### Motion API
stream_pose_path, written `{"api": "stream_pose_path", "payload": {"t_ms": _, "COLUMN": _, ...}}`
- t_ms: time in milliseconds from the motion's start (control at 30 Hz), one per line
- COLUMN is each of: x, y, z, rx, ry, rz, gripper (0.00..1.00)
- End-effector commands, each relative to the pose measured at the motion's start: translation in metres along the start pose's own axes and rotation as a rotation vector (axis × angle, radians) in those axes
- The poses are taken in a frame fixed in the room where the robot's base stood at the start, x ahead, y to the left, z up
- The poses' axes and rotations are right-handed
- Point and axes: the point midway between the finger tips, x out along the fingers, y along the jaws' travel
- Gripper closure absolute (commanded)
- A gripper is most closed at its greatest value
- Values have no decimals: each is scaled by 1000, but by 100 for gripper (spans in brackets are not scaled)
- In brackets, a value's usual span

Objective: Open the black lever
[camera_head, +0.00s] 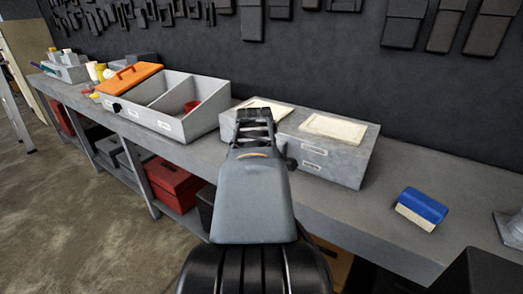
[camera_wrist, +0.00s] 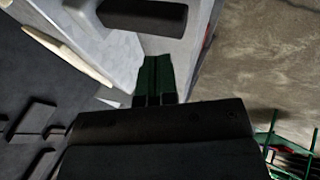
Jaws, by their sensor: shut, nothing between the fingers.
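My gripper (camera_head: 254,116) reaches over the bench in the head view, in front of the grey box with pale pads on top. Its dark fingers (camera_wrist: 160,78) are together and empty in the wrist view. A dark bar-shaped piece (camera_wrist: 145,18) with a pale grey end is at the top of the wrist view, beyond the fingertips and apart from them. It looks like a lever, but I cannot tell for sure. In the head view a small black piece (camera_head: 117,107) sits on the front left of the open grey bin. I cannot tell whether the two are the same thing.
The grey box (camera_head: 340,158) stands close on the right of my gripper. The open grey bin (camera_head: 200,118) with an orange lid (camera_head: 130,78) stands to the left. A blue brush (camera_head: 423,205) lies at the right. Red toolboxes (camera_head: 172,182) sit under the bench.

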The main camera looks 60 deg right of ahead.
Motion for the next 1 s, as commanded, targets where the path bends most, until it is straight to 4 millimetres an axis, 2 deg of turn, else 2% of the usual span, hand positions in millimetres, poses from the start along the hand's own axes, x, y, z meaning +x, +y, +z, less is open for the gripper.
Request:
{"api": "stream_pose_path", "payload": {"t_ms": 33, "x": -14, "y": 2, "z": -1, "rx": 0, "ry": 2, "rz": 4, "gripper": 100}}
{"api": "stream_pose_path", "payload": {"t_ms": 200, "x": -48, "y": -1, "z": -2, "rx": -1, "ry": 3, "rz": 7, "gripper": 100}}
{"api": "stream_pose_path", "payload": {"t_ms": 433, "x": -84, "y": -4, "z": -2, "rx": -2, "ry": 3, "rz": 8, "gripper": 100}}
{"api": "stream_pose_path", "payload": {"t_ms": 700, "x": -101, "y": -6, "z": -1, "rx": -1, "ry": 2, "rz": 6, "gripper": 100}}
{"api": "stream_pose_path", "payload": {"t_ms": 1000, "x": -102, "y": -6, "z": -1, "rx": -1, "ry": 1, "rz": 6, "gripper": 100}}
